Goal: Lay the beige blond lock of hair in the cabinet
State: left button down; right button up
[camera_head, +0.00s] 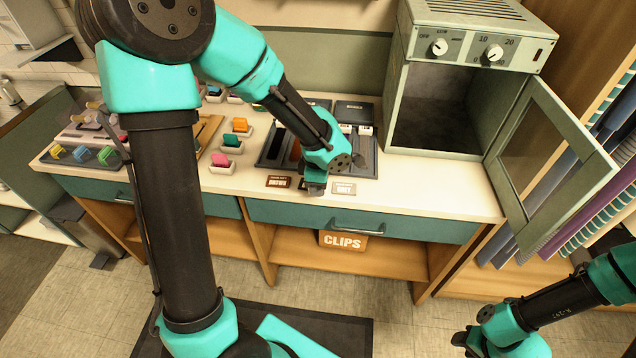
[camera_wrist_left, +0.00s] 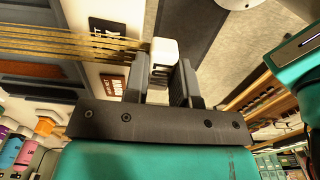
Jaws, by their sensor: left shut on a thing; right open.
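My left gripper (camera_head: 316,188) is over the counter's front edge, in front of the swatch tray. In the left wrist view its fingers (camera_wrist_left: 162,85) are shut on the white end piece of the beige blond lock of hair (camera_wrist_left: 70,42), whose thin strands stretch out to the left. In the head view I cannot make out the lock; the gripper and arm hide it. The grey-green cabinet (camera_head: 398,100) stands on the counter at the back right. Its glazed door (camera_head: 548,160) is swung open to the right, and its dark interior looks empty. My right gripper (camera_head: 468,340) is open and low at the bottom right.
The swatch tray (camera_head: 368,172) holds dark and brown locks with white ends. Small label cards (camera_head: 343,188) lie before it. Colourful blocks in white holders (camera_head: 222,162) stand to the left. The counter before the cabinet (camera_head: 440,185) is clear. The open door overhangs the counter's right end.

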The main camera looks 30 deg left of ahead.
dwell(0.4)
pick_arm(q)
jog(key=shift+w+d+m, duration=0.25)
jog(key=shift+w+m, duration=0.45)
jog(key=w+d+m, duration=0.1)
jog(key=w+m, duration=0.3)
jog(key=m, duration=0.1)
jog(key=w+d+m, duration=0.1)
jog(key=w+m, duration=0.1)
jog(key=m, duration=0.1)
jog(key=shift+w+d+r, duration=0.25)
jog(key=shift+d+r, duration=0.05)
jog(key=shift+d, duration=0.05)
jog(key=w+d+m, duration=0.1)
jog(key=m, duration=0.1)
jog(key=w+d+m, duration=0.1)
jog(key=w+m, duration=0.1)
jog(key=m, duration=0.1)
jog(key=w+d+m, duration=0.1)
jog(key=w+m, duration=0.1)
jog(key=shift+r, duration=0.2)
jog(key=shift+w+d+m, duration=0.55)
jog(key=shift+w+m, duration=0.1)
jog(key=shift+m, duration=0.65)
jog(key=m, duration=0.6)
jog(key=shift+m, duration=0.4)
